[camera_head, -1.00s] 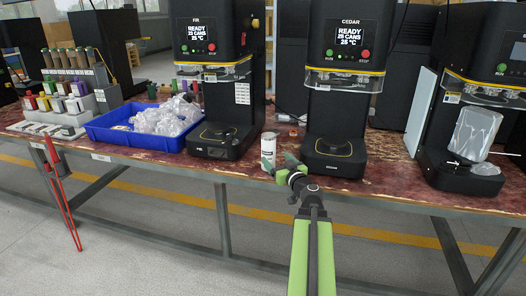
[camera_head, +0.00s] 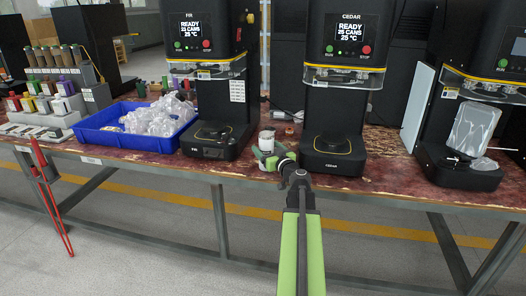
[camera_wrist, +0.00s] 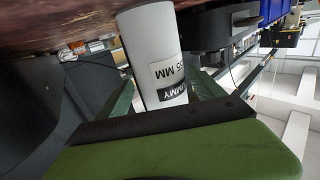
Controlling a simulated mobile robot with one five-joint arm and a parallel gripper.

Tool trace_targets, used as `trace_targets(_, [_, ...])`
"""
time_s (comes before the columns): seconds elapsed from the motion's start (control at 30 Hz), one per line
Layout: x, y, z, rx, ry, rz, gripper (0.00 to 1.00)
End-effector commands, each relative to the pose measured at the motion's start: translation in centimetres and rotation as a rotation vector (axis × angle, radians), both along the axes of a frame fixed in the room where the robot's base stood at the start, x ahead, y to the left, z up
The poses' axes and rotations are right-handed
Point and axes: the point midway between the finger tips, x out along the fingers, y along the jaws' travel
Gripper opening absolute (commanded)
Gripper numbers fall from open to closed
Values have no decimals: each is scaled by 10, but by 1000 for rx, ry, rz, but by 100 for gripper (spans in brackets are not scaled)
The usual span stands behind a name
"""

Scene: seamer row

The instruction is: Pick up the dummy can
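The dummy can (camera_head: 266,140) is a white cylinder on the front part of the table, between the FIR and CEDAR machines. In the wrist view the can (camera_wrist: 153,50) fills the upper middle, with its black-and-white "DUMMY" and "55 MM" labels facing me. My gripper (camera_head: 271,158) is at the can from the front, and its green fingers hide the can's lower part in the head view. In the wrist view one finger shows on each side of the can (camera_wrist: 165,95). The fingers look open around it; contact is not clear.
The FIR machine (camera_head: 212,140) stands close left of the can, and the CEDAR machine (camera_head: 333,155) close right. A blue tray (camera_head: 88,135) of clear plastic bags is farther left. The table's front edge is below my gripper.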

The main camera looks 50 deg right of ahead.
Motion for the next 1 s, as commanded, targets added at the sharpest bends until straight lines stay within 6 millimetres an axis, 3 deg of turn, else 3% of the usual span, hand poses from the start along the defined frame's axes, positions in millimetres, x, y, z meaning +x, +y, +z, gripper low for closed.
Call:
trace_targets(0.07, [2,2,0,0,0,3,67])
trace_targets(0.53, [4,6,0,0,0,9,5])
trace_targets(0.83, [5,6,3,1,0,10,3])
trace_targets(1.0, [5,6,19,0,0,10,3])
